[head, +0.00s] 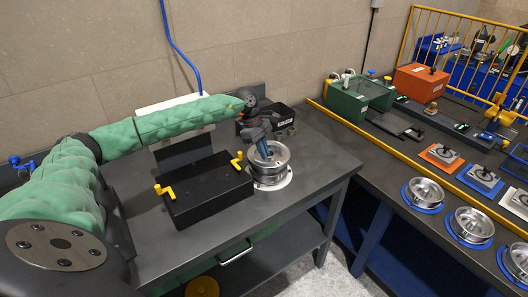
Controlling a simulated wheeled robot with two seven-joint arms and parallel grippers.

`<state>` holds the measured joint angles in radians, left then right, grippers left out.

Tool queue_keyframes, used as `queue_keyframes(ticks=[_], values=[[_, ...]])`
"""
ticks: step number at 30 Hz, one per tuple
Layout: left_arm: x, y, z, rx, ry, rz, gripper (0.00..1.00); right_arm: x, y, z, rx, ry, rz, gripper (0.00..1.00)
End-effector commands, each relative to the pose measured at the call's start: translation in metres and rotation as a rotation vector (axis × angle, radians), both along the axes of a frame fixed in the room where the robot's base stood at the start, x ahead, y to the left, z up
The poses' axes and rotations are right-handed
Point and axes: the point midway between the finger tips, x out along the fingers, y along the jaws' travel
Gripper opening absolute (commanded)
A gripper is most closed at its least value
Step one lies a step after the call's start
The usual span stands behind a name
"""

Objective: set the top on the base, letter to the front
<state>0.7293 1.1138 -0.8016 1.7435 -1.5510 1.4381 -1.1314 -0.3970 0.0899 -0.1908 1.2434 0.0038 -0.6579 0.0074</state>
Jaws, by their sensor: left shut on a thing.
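A round silvery metal top (281,153) sits over a similar round metal base (271,180) on the dark table. The base stands on a pale round pad (287,183). My left gripper (263,152) comes down from above and is shut on the top at its middle. The top looks close to level and in line with the base. I cannot tell whether they touch or a thin gap is left. No letter can be made out on the top at this size. My right gripper is not in view.
A black box with yellow handles (208,190) stands just left of the base. A small dark box (281,117) is behind the gripper. A second bench on the right holds metal dishes on blue rings (425,194), a green box (359,97) and an orange box (420,82).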

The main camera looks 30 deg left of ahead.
Motion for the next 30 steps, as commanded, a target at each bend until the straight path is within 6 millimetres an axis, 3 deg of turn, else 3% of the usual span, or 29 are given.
queue_keyframes(ticks=[30], values=[[0.0005,-0.0007,-0.0033,-0.001,-0.001,-0.001,0.0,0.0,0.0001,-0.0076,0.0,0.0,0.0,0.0]])
